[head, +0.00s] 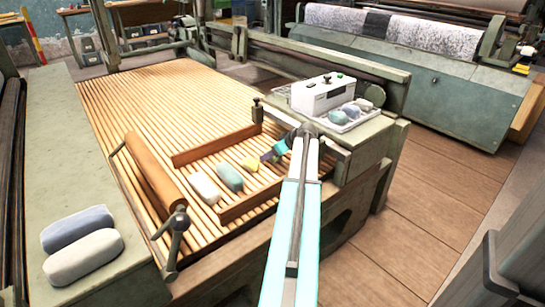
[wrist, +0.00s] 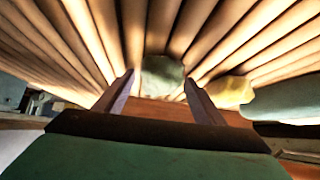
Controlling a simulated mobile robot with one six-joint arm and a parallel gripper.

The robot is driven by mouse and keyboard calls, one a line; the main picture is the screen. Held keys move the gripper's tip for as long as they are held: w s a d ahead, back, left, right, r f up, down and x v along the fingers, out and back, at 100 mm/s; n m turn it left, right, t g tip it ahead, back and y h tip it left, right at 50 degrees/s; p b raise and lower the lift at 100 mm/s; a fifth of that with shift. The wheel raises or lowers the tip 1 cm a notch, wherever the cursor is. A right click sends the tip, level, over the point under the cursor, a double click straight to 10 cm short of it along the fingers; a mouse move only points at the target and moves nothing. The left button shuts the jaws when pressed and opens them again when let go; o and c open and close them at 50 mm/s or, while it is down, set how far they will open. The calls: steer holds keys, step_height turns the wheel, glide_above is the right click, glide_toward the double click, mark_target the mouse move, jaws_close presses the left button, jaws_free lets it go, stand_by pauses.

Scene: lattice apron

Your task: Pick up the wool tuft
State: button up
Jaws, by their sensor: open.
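Several soft wool tufts lie in a row on the wooden slatted apron (head: 150,95): a whitish one (head: 204,187), a teal one (head: 230,177) and a yellow one (head: 250,164). My gripper (head: 265,157) is low over the slats, just right of the yellow tuft. In the wrist view a pale grey-green tuft (wrist: 163,77) lies ahead, between the lines of my two open fingers (wrist: 160,92). No grip on it shows. The yellow tuft (wrist: 228,92) and the teal tuft (wrist: 290,100) lie to its right there. In the head view the grey-green tuft is hidden by my gripper.
Wooden rails (head: 215,147) border the row behind and in front (head: 248,204). A wooden roller (head: 155,172) is at the left. A white tray (head: 352,122) with several tufts stands beside a white box (head: 322,95) at the right. Two larger rolls (head: 80,240) lie at the lower left.

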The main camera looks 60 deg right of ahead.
steer(key=c, duration=1.1)
steer(key=shift+o, duration=0.2)
steer(key=shift+r, duration=0.1)
step_height(320, 180, up, 18)
steer(key=p, duration=0.4)
